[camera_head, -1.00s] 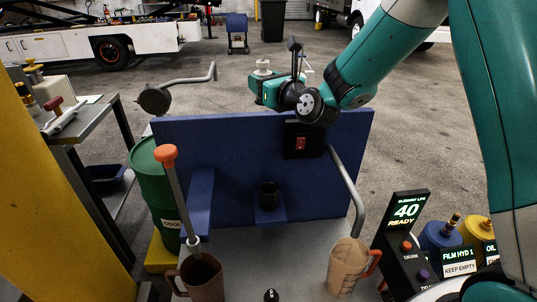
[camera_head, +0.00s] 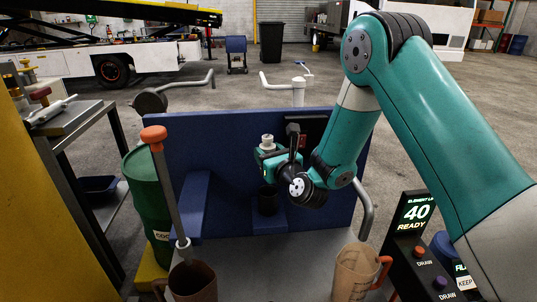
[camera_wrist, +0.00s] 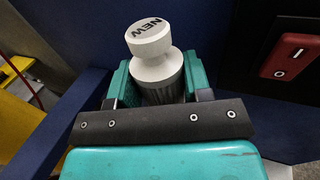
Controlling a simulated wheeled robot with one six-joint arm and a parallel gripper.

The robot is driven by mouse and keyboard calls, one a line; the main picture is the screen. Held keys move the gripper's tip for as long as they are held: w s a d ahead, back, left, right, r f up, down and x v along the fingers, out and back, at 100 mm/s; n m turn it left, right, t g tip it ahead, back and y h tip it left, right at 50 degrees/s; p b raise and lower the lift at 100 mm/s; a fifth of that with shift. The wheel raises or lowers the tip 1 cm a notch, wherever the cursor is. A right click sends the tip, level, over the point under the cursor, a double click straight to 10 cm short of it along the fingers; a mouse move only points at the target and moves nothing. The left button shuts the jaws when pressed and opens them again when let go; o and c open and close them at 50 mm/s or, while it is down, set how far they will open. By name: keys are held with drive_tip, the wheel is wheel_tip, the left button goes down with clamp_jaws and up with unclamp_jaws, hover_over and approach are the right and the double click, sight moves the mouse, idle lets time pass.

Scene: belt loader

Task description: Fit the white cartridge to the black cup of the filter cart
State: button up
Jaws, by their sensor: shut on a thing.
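My gripper (camera_head: 266,154) is shut on the white cartridge (camera_head: 267,142) and holds it in front of the blue panel. In the wrist view the cartridge (camera_wrist: 152,55) stands up between the two teal fingers, with "NEW" on its round top. Its lower end is hidden by the gripper. The cup does not show in the wrist view.
The blue panel (camera_head: 215,150) stands behind the cup, with a red switch in a black box at its upper right, close to my wrist. An orange-topped rod (camera_head: 165,180) stands in a brown jug (camera_head: 192,284) at left.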

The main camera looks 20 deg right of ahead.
drive_tip(key=shift+s, duration=0.1)
drive_tip(key=shift+f+b, duration=0.3)
drive_tip(key=shift+b, duration=0.2)
wheel_tip(320, 180, down, 5)
drive_tip(key=b, duration=0.5)
drive_tip(key=shift+f, duration=0.2)
drive_tip(key=shift+f+b, duration=2.45)
drive_tip(key=shift+b, duration=0.05)
idle(0.8)
drive_tip(key=shift+r+p, duration=0.25)
drive_tip(key=shift+p, duration=0.05)
idle(0.5)
drive_tip(key=shift+f, duration=0.25)
idle(0.4)
drive_tip(key=shift+r, duration=0.25)
idle(0.5)
drive_tip(key=shift+s+f, duration=0.1)
drive_tip(key=shift+f, duration=0.1)
idle(0.8)
